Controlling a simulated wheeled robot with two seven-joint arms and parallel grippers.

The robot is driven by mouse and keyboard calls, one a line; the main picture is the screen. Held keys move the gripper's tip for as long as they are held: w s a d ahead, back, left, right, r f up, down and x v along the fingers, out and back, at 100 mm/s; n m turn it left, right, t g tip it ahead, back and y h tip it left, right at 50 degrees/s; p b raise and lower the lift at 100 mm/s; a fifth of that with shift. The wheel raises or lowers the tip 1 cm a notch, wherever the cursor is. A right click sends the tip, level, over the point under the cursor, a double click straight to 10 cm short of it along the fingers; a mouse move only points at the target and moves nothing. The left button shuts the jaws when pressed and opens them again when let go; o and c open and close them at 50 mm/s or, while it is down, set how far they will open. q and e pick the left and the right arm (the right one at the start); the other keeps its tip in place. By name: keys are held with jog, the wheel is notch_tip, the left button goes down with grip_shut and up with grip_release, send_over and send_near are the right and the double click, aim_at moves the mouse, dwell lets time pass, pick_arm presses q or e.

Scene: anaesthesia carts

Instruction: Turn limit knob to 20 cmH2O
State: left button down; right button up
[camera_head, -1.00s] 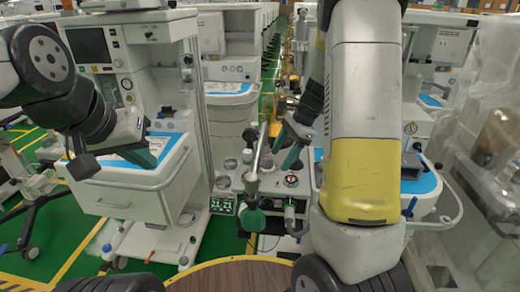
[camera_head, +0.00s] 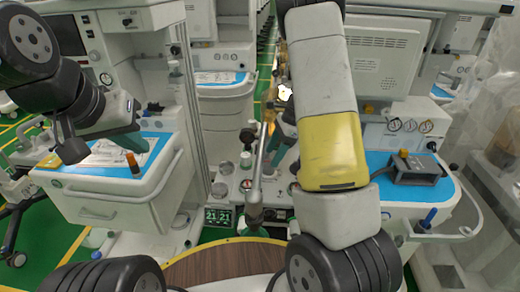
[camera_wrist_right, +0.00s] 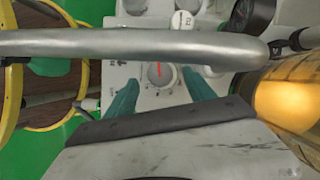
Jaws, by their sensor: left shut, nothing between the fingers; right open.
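In the right wrist view a round pale knob (camera_wrist_right: 161,73) with a red mark sits on a light panel (camera_wrist_right: 140,92). The panel's lettering is too small to read. My right gripper (camera_wrist_right: 160,93) is open, its teal fingers on either side of the knob in the picture. I cannot tell whether they touch it. In the head view my right arm hides the knob and most of that gripper. My left gripper (camera_head: 134,142) is shut and empty above the blue-topped cart at the left, away from the panel.
A curved metal tube (camera_wrist_right: 130,45) crosses the right wrist view close to the fingers. An amber glass cylinder (camera_wrist_right: 290,98) and a dark gauge (camera_wrist_right: 250,18) are at its right. A small green-digit display (camera_head: 219,216) shows below the panel in the head view.

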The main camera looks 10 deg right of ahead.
aim_at(269, 162)
jog(key=shift+x, duration=2.3)
jog(key=shift+c, duration=0.4)
grip_shut()
jog(key=c, duration=1.3)
grip_release()
jog(key=c, duration=1.3)
grip_release()
jog(key=shift+r+m, duration=0.1)
jog(key=shift+m, duration=0.2)
jog(key=c, duration=1.3)
grip_release()
jog(key=shift+m+t, duration=0.6)
jog(key=shift+m, duration=0.8)
jog(key=shift+m+t, duration=0.6)
jog(key=shift+m, duration=0.8)
jog(key=c, duration=1.3)
grip_release()
jog(key=c, duration=1.3)
grip_release()
jog(key=shift+o, duration=0.4)
grip_release()
